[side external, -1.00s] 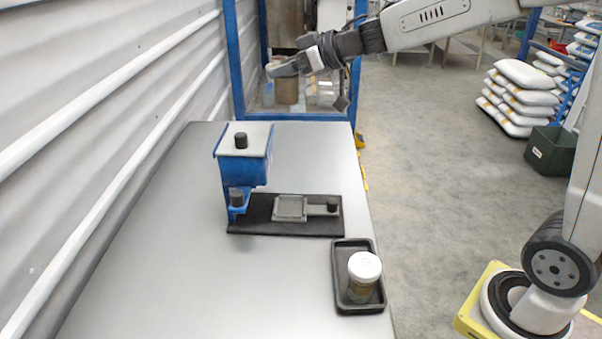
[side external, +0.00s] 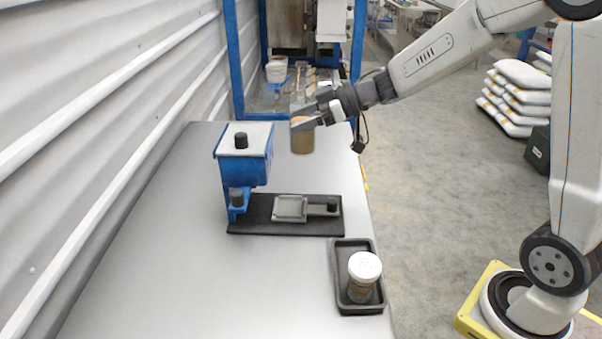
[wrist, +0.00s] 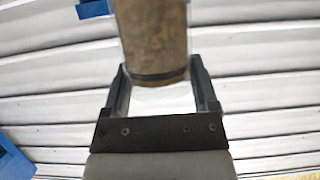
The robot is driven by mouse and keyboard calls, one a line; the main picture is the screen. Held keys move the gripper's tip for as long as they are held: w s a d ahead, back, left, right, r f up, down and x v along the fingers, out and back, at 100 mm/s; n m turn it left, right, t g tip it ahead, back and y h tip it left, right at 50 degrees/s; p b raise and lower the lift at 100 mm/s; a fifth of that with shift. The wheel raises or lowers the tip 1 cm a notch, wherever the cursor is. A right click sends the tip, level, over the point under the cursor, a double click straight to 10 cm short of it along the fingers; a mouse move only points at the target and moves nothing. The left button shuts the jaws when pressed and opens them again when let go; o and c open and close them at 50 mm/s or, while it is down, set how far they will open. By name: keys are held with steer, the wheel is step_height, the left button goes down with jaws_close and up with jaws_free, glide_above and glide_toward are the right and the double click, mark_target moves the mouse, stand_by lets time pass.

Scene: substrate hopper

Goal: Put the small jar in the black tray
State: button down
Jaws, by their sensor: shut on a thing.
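A jar with brown contents (side external: 302,138) is held in the air by my gripper (side external: 308,119), above the far part of the table. In the wrist view the jar (wrist: 155,40) sits between the two fingers of my gripper (wrist: 160,72), with a dark band and a white end toward the palm. The black tray (side external: 343,268) lies at the table's near right edge, well below and nearer than my gripper. A white-lidded jar (side external: 363,278) stands upright in it.
A blue hopper (side external: 243,172) stands on a black base plate (side external: 262,226) with a grey sliding gate (side external: 291,208), between the held jar and the tray. A ribbed wall (side external: 100,120) runs along the left.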

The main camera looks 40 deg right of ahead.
steer(key=s+f+n+g+y, duration=0.2)
steer(key=s+f+n+g, duration=0.2)
steer(key=s+f, duration=0.2)
steer(key=s+f+n+g+y, duration=0.1)
steer(key=s+f+n+g, duration=0.3)
steer(key=s, duration=0.6)
steer(key=shift+s+a+f+g+y, duration=0.3)
steer(key=shift+s+a+f+y, duration=0.1)
steer(key=shift+f, duration=0.45)
steer(key=shift+f, duration=0.2)
steer(key=shift+f, duration=3.7)
steer(key=shift+f, duration=0.3)
jaws_free()
